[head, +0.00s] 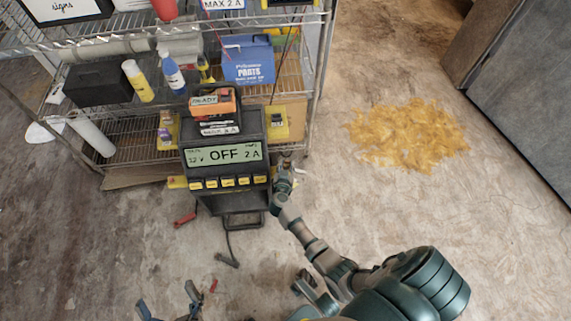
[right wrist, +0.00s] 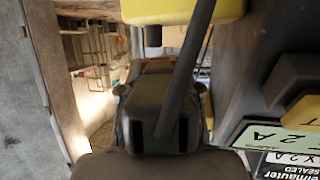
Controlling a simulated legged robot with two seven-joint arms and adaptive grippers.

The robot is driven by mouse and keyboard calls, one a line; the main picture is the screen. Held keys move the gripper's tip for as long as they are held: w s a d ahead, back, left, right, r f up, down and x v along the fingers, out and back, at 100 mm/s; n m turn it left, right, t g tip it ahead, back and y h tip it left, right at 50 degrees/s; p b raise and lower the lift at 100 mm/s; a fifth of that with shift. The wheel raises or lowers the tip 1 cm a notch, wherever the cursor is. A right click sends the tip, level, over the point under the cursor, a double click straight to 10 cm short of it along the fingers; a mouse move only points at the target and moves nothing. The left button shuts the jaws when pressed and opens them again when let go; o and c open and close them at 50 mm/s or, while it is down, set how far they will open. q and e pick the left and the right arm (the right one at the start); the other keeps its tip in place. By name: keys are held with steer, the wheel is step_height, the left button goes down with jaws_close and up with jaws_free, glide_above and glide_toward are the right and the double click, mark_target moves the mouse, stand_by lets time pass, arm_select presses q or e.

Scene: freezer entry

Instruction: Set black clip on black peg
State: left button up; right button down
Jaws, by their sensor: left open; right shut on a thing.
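The charger (head: 222,155) stands upright before the shelf, its display reading OFF. My right gripper (head: 284,172) is at the charger's right side, shut on a small dark thing, apparently the black clip (right wrist: 160,105). In the right wrist view the clip is dark between the fingers, with a dark bar crossing in front. The black peg cannot be made out; the gripper and charger side hide that spot, and I cannot tell whether the clip touches it. My left gripper (head: 168,306) is open and empty at the bottom edge, low left of the charger.
A red clip (head: 185,219) lies on the floor left of the charger. A cable with a dark end piece (head: 228,261) lies in front. The wire shelf (head: 140,150) behind holds bottles and a blue parts box (head: 248,62). A yellow spill (head: 408,133) lies right; floor around it is clear.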

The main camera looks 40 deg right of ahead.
steer(key=shift+d+f, duration=0.15)
steer(key=shift+d, duration=0.4)
steer(key=shift+a, duration=0.35)
steer(key=shift+a+r+p, duration=0.25)
steer(key=shift+p, duration=0.05)
steer(key=shift+f, duration=0.1)
arm_select(q)
steer(key=shift+d+r, duration=0.55)
steer(key=shift+r, duration=0.05)
arm_select(e)
steer(key=shift+d+f, duration=0.15)
steer(key=shift+d, duration=0.1)
arm_select(q)
steer(key=shift+a+r, duration=0.15)
steer(key=shift+a, duration=0.1)
arm_select(e)
steer(key=shift+a, duration=0.2)
steer(key=shift+d+r+p, duration=0.15)
steer(key=shift+r+p, duration=0.05)
steer(key=shift+p, duration=0.25)
arm_select(q)
steer(key=shift+s+d+r, duration=0.1)
steer(key=shift+d+r, duration=0.05)
steer(key=shift+r, duration=0.35)
arm_select(e)
steer(key=shift+d+f, duration=0.1)
